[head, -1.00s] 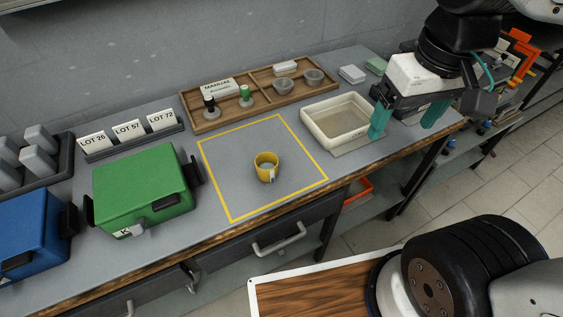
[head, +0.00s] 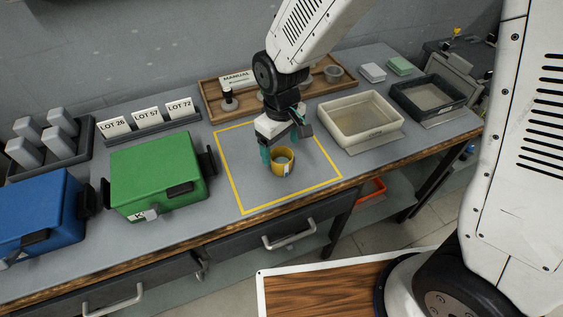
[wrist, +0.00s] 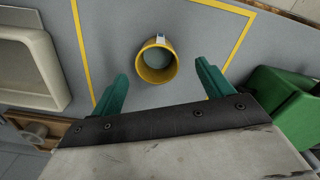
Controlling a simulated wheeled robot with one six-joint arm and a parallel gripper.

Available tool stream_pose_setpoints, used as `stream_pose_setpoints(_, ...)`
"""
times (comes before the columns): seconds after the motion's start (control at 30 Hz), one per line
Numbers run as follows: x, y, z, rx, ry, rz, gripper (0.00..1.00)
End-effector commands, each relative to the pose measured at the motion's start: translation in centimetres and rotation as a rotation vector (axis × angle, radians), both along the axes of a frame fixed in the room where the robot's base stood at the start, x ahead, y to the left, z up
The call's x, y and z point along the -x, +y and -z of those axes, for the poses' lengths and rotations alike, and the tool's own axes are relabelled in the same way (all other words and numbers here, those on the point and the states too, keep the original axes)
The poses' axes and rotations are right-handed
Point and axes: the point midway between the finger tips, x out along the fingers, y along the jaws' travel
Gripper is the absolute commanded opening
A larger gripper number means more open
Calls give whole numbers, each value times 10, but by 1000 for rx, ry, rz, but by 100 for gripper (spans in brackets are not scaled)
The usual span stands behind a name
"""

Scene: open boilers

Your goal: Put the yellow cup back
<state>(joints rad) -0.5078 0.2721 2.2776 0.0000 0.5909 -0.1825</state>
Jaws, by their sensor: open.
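The yellow cup (head: 283,162) stands upright inside the yellow-outlined square on the grey bench. It has a small pale tag on its side, and something greyish shows inside it. In the wrist view the cup (wrist: 157,61) lies just beyond the fingertips, centred between them. My gripper (head: 283,146) is above and behind the cup with its green fingers apart. In the wrist view my gripper (wrist: 162,82) is open and empty, one finger on each side of the cup's line, not visibly touching it.
A green box (head: 160,172) and a blue box (head: 42,215) stand left of the square. A cream tray (head: 343,138) and a black tray (head: 412,107) are on the right. A wooden divided tray (head: 215,108) is behind, partly hidden by my arm. The square around the cup is otherwise clear.

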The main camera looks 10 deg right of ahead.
Motion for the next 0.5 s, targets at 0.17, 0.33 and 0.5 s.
stream_pose_setpoints(0.17,0,-1,21,2,4,1,79)
stream_pose_setpoints(0.33,-4,-3,47,2,4,2,79)
stream_pose_setpoints(0.5,-4,-2,64,1,3,2,79)
